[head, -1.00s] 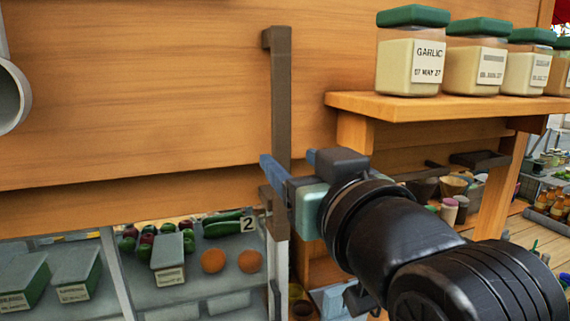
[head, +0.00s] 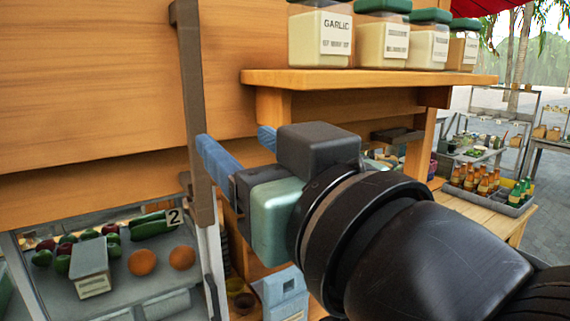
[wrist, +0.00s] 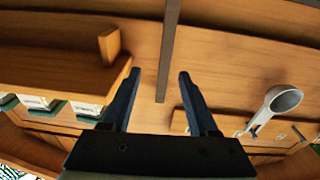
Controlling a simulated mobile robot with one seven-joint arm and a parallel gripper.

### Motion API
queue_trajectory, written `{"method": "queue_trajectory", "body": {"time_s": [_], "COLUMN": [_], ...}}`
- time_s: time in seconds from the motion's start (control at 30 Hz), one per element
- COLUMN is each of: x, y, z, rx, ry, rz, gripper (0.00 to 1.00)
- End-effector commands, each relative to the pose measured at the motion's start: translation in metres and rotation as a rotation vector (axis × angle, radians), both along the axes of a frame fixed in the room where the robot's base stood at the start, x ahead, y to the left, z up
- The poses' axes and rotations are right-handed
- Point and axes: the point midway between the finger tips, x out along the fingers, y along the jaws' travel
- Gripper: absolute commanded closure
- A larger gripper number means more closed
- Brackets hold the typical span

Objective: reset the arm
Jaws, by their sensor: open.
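My gripper (head: 234,139) is open, with two blue fingers apart and nothing visible held. It points at a wooden panel (head: 90,80). A dark brown vertical bar handle (head: 190,75) is on the panel; in the head view the left finger overlaps it. In the wrist view the two fingers of my gripper (wrist: 158,75) stand apart, and the bar (wrist: 168,50) appears in line with the gap between them. I cannot tell whether the fingers touch the bar. My black arm hides the lower right of the head view.
A wooden shelf (head: 370,80) with several green-lidded jars, one a garlic jar (head: 322,32), is just above my gripper. A produce display (head: 140,285) is at lower left. A bottle tray (head: 515,208) is at right. The wrist view shows a grey scoop-like object (wrist: 283,99).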

Motion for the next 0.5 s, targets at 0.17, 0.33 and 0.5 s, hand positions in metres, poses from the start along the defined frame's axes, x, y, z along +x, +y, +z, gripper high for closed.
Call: {"method": "queue_trajectory", "body": {"time_s": [0.17, 0.33, 0.5], "x": [0.003, -0.017, -0.043], "y": [-0.007, -0.026, -0.036], "z": [0.037, 0.068, 0.084], "rx": [0.135, 0.212, 0.221], "ry": [-0.23, -0.481, -0.653], "rz": [-0.154, -0.343, -0.474], "gripper": [0.4, 0.4, 0.4]}}
